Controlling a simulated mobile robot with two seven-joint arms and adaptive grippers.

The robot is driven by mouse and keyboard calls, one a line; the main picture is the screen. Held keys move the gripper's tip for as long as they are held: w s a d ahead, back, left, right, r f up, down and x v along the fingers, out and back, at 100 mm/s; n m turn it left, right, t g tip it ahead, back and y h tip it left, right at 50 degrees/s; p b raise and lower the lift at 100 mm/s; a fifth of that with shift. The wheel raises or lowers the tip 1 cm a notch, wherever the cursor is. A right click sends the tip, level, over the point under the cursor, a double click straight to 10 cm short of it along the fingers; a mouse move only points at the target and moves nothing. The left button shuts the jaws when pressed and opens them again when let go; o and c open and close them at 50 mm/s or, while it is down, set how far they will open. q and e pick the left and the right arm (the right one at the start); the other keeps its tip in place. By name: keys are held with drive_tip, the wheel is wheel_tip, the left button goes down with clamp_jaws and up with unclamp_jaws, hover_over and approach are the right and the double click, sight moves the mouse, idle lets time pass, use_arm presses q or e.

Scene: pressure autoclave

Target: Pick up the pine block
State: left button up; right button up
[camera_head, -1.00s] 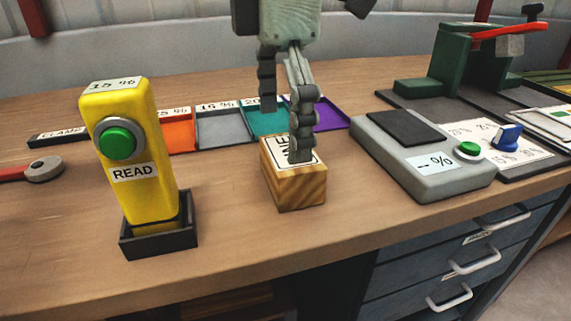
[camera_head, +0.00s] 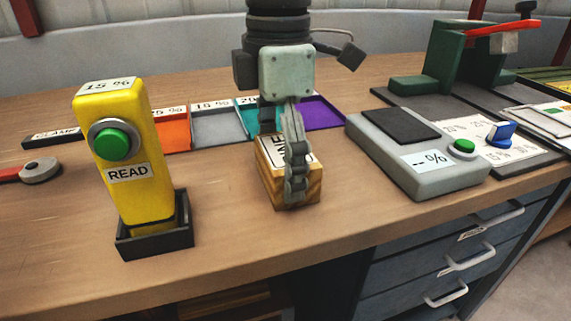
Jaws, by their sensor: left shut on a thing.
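The pine block (camera_head: 272,188), striped wood with a white label on top, sits on the wooden bench near its front edge. My left gripper (camera_head: 284,172) comes down over it from above and is shut on it. One dark finger lies along the block's near side and hides part of the label. The other finger is mostly hidden behind the block. No clear gap shows under the block. My right gripper is not in view.
A yellow meter (camera_head: 128,165) with a green READ button stands in a dark holder (camera_head: 155,243) at left. A grey device (camera_head: 420,165) is at right. Coloured trays (camera_head: 218,127) lie behind the block. Green equipment (camera_head: 450,62) stands at back right. Bare bench surrounds the block.

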use_arm(q)
drive_tip(key=shift+c, duration=0.6)
drive_tip(key=shift+r, duration=0.25)
wheel_tip(320, 180, up, 8)
drive_tip(key=shift+f, duration=0.15)
drive_tip(key=shift+w+a+r, duration=0.25)
drive_tip(key=shift+a+r, duration=0.05)
drive_tip(key=shift+r, duration=0.2)
drive_tip(key=shift+w+a+r, duration=0.2)
drive_tip(key=shift+a+r, duration=0.1)
drive_tip(key=shift+r, duration=0.2)
drive_tip(key=w+a+r+p, duration=0.1)
drive_tip(key=w+a, duration=0.2)
drive_tip(key=a, duration=0.7)
drive_tip(key=w+a+r+p, duration=0.1)
drive_tip(key=w+a, duration=0.3)
drive_tip(key=a, duration=0.5)
drive_tip(key=p, duration=0.1)
hover_over(213, 129)
wheel_tip(213, 129, down, 8)
drive_tip(key=shift+r, duration=0.25)
wheel_tip(213, 129, down, 4)
drive_tip(key=shift+r, duration=0.1)
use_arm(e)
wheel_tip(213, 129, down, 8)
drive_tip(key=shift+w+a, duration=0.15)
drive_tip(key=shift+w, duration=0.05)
use_arm(q)
drive_tip(key=shift+f, duration=0.2)
